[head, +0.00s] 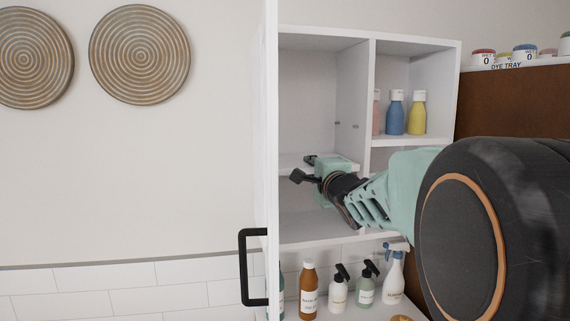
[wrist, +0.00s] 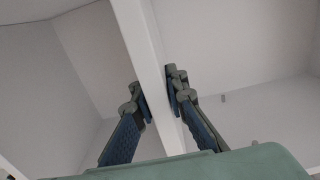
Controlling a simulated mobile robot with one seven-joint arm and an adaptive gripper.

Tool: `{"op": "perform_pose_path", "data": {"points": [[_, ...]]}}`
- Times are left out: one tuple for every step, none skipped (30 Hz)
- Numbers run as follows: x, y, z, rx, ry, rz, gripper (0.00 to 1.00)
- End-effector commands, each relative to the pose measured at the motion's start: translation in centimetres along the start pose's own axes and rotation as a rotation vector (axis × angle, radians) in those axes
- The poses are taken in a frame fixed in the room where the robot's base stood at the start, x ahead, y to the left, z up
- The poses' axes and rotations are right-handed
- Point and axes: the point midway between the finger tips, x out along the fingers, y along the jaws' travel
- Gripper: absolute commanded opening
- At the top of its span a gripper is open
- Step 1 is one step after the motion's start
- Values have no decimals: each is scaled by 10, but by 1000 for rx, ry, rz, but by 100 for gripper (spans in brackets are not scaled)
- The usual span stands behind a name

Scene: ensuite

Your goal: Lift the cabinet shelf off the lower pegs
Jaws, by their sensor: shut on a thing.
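The white cabinet shelf (head: 290,162) lies across the left compartment of the open wall cabinet (head: 415,43), roughly level. My gripper (head: 307,168) reaches in from the right and is shut on the shelf's front edge, one finger above and one below. In the wrist view the shelf (wrist: 139,35) runs as a white band between the two fingers of my gripper (wrist: 161,100). Two small pegs (head: 346,125) show on the divider, above the shelf. The lower pegs are hidden, so I cannot tell whether the shelf touches them.
The open cabinet door (head: 271,180) with a black handle (head: 242,268) stands at the left. Blue (head: 395,113) and yellow bottles (head: 417,114) stand in the right compartment. Several bottles, including an amber one (head: 308,292), stand below the cabinet. The space above the shelf is empty.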

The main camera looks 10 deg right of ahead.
Motion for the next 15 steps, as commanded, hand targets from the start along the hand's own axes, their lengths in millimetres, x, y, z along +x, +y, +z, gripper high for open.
{"op": "perform_pose_path", "data": {"points": [[0,-5,0,0,-1,-5,0],[0,-6,0,0,-1,-5,0],[0,-7,0,0,-1,-5,0],[0,-7,0,0,-1,-5,0],[0,-8,0,0,-1,-5,0],[0,-9,0,0,-1,-5,0],[0,-9,0,0,-1,-5,0],[0,-10,0,0,-1,-4,0],[0,-10,0,0,-1,-4,0],[0,-10,0,0,-1,-4,0],[0,-10,0,0,-1,-4,0],[0,-10,0,0,-1,-4,0],[0,-10,0,0,-1,-4,0],[-1,-10,0,0,-1,-4,0],[-2,-10,0,0,-1,-4,0]]}}
